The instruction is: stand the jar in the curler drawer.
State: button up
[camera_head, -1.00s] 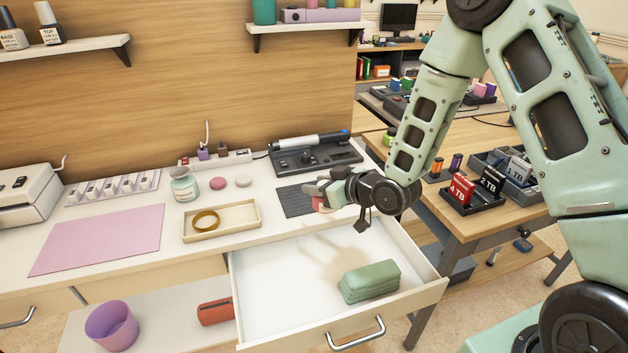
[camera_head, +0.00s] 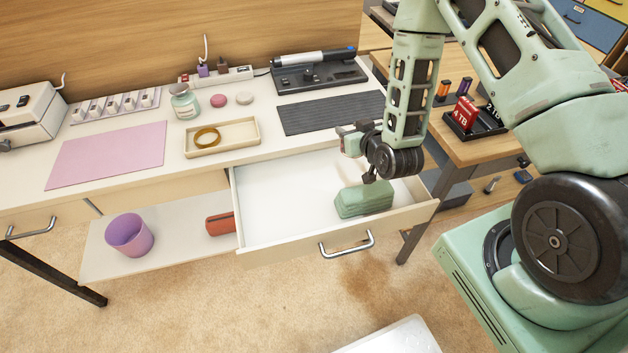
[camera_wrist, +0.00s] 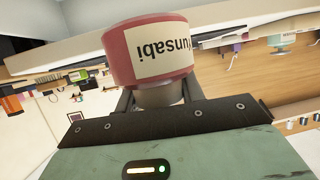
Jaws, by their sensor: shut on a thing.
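The jar (camera_wrist: 150,52), red with a cream label, fills the top middle of the wrist view. My gripper (camera_wrist: 165,95) is shut on its narrower pale end; the label's lettering appears upside down there. In the head view my gripper (camera_head: 352,138) is over the back right part of the open drawer, near the desk's front edge. The drawer's left and middle floor is bare.
On the desk are a dark ribbed mat (camera_head: 330,112), a tray (camera_head: 246,130) with a yellow ring, a teal jar with a grey lid (camera_head: 185,103) and a pink mat (camera_head: 108,155). A purple bin (camera_head: 130,235) and a red case (camera_head: 221,223) are on the shelf below.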

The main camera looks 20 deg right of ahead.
aim_at(290, 222)
jog(key=i+l+u, duration=0.1)
jog(key=l+u, duration=0.7)
jog(key=k+l+u, duration=0.2)
jog(key=i, duration=0.15)
